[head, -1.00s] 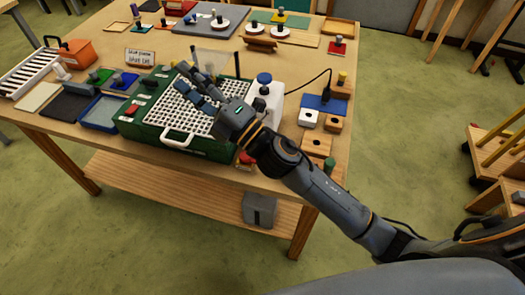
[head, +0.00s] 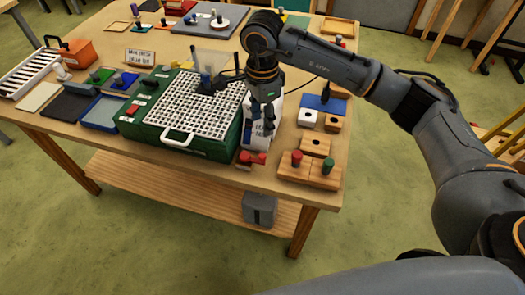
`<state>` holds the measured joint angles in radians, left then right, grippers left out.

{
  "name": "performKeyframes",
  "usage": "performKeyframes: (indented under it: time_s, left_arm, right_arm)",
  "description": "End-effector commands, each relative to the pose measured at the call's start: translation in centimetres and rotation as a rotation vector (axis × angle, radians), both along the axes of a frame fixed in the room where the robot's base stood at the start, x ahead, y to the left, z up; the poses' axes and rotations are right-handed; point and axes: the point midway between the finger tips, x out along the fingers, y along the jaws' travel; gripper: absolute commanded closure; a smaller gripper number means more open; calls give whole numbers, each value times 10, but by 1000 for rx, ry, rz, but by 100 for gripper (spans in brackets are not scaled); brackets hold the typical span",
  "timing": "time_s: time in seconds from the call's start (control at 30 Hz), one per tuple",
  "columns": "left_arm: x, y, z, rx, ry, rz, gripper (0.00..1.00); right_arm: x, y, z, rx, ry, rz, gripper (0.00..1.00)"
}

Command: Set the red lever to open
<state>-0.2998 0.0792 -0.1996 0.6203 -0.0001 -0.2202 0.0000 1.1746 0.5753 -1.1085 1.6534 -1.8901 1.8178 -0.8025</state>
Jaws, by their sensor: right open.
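A small red lever (head: 252,156) sits low at the front of the white jug (head: 258,138), close to the table's front edge. Its exact setting is too small to read. My right gripper (head: 262,124) hangs down in front of the jug, fingers apart and empty. Its fingertips are above the lever in the picture, with a gap between them. The gripper and wrist hide much of the jug, including its top. My left gripper is out of view.
A green case (head: 180,145) with a white grid top stands left of the jug. Wooden blocks (head: 310,170) with red and green knobs lie to the right. Trays and stamps fill the table's left and back. The table's front edge is close below the lever.

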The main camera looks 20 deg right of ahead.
Motion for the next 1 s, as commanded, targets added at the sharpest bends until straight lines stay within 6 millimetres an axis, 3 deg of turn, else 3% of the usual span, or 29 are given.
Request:
performKeyframes:
  time_s: [0.17,0.7,1.0]
  left_arm:
    - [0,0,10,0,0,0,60]
    - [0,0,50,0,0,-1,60]
    - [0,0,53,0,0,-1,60]
  right_arm:
    - [-1,-2,-16,-11,7,-2,55]
    - [-1,0,-119,-4,6,-1,55]
    - [-1,-1,-137,-6,3,-1,55]
